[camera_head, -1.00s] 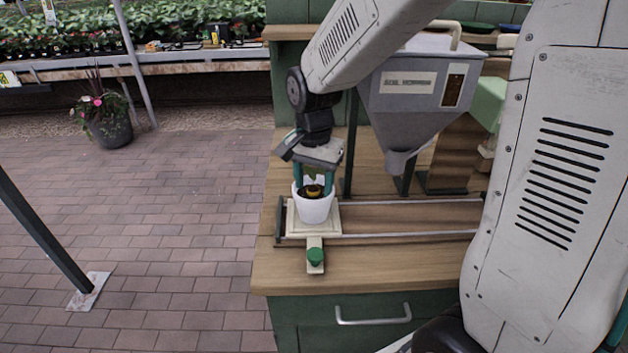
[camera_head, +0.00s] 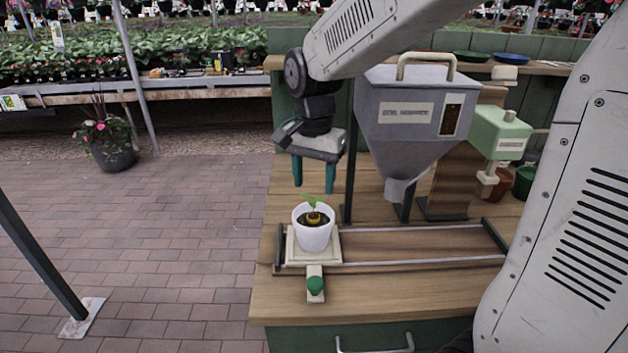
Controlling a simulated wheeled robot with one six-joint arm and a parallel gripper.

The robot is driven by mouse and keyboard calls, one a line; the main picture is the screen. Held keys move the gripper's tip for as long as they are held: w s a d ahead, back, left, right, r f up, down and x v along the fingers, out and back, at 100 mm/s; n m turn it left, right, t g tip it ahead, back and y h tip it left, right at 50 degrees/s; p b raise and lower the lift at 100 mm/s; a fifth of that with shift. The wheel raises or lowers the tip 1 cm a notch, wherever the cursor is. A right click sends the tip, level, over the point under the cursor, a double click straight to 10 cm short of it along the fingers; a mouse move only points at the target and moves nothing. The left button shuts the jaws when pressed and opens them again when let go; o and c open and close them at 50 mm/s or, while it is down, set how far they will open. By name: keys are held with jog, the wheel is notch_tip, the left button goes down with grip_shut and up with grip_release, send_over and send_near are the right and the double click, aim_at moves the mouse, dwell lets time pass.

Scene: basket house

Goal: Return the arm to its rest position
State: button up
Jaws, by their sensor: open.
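My gripper (camera_head: 299,183) hangs above and slightly behind the white pot, with its two teal fingers spread apart and nothing between them. The white pot (camera_head: 314,238) stands upright on a cream square platform (camera_head: 333,253) at the left end of the rail track. Dark soil, a small green seedling (camera_head: 313,201) and a yellow-orange item (camera_head: 313,217) show in the pot. My arm reaches in from the upper right and is bent, with the wrist pointing down.
A grey soil hopper (camera_head: 410,125) stands right of my gripper. A green dispenser box (camera_head: 499,131) and pots (camera_head: 524,182) are farther right. The rail track (camera_head: 420,242) is empty right of the platform. A green knob (camera_head: 316,284) is in front. Paved floor (camera_head: 180,240) lies open at left.

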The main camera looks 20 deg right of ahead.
dwell(0.3)
jog(key=s+d+r+n, duration=0.1)
jog(key=s+n, duration=0.4)
jog(key=s, duration=0.6)
jog(key=s+d+r+n+t, duration=0.1)
jog(key=s+n, duration=0.3)
jog(key=s, duration=0.8)
jog(key=shift+d+r+n, duration=0.4)
jog(key=shift+d+r, duration=0.1)
jog(key=shift+r, duration=0.15)
